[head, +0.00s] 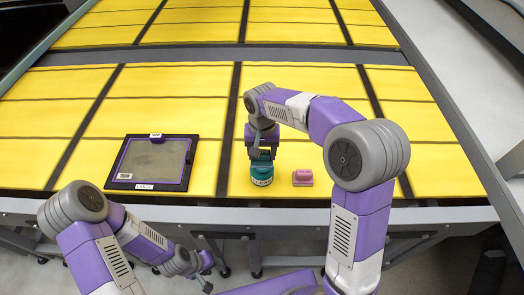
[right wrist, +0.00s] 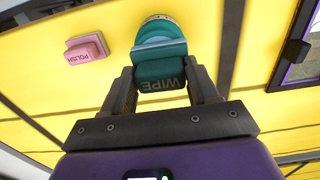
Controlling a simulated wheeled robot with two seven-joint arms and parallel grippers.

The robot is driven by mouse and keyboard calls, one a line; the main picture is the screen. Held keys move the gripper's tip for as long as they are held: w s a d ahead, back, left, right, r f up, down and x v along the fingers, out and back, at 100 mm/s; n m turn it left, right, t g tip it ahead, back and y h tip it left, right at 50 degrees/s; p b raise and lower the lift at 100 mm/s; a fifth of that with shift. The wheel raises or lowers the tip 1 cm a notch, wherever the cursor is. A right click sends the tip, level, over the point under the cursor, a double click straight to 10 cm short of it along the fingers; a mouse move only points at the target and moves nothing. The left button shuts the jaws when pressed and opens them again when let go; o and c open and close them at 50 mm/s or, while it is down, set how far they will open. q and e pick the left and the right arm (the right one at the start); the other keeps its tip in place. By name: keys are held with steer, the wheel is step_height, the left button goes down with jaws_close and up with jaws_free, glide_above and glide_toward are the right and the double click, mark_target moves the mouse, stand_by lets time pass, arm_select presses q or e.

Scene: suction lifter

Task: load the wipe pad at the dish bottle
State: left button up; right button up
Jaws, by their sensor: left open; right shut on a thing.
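My right gripper (head: 262,152) is shut on the teal wipe pad (right wrist: 161,82), marked WIPE, with one finger on each side of it. The pad has a pale blue face away from the gripper. The dish bottle (head: 262,180) is a squat, round teal thing with a pale marked ring, standing near the front edge of the yellow surface. The pad is right above it in the head view, and the bottle (right wrist: 158,26) shows just beyond the pad in the right wrist view. I cannot tell whether they touch. My left gripper (head: 206,284) is low, off the surface, and open.
A pink block (head: 303,178), marked POLISH in the right wrist view (right wrist: 87,48), sits right of the bottle. A dark-framed panel with purple trim (head: 115,178) lies to the left. Grey rails (head: 450,110) edge the yellow panelled surface. Yellow surface behind the bottle is clear.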

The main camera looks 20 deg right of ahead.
mark_target(262, 152)
steer(key=shift+f, duration=0.1)
stand_by(0.3)
step_height(262, 152, up, 7)
steer(key=p, duration=0.6)
stand_by(0.8)
